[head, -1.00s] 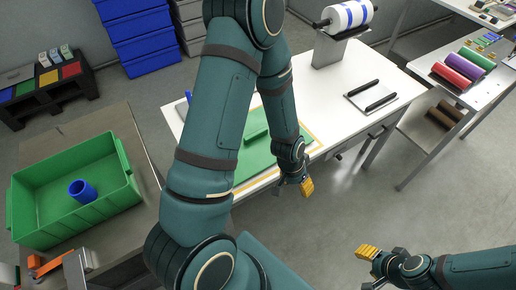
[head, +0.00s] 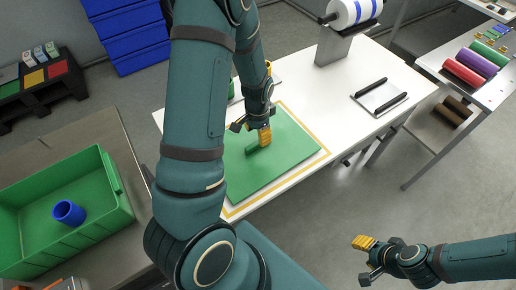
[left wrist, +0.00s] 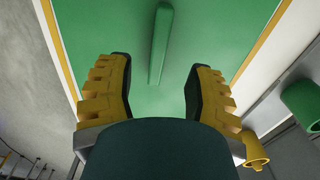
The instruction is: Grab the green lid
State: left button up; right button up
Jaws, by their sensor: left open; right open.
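The green lid (head: 270,172) is a flat panel with a raised bar handle (head: 259,146). It lies on the white table inside a yellow outline. My left gripper (head: 258,133) is open and over the lid close to the handle, partly covering it in the head view. In the left wrist view the handle (left wrist: 161,42) lies ahead of the gap between the two spread yellow fingers (left wrist: 158,78), with nothing held. My arm hides the lid's left part in the head view. My right gripper (head: 365,257) is open and empty over the floor at lower right.
A green bin (head: 118,205) holding a blue cylinder (head: 69,212) stands at left. A white roll on a stand (head: 335,48) and a pad with two black bars (head: 379,96) are on the table. Coloured rolls (head: 475,60) lie on a right shelf.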

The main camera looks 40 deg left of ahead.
aim_at(258, 142)
pick_arm(q)
jog(key=shift+f+b, duration=0.6)
jog(key=shift+f, duration=2.15)
jog(key=shift+d, duration=0.1)
grip_shut()
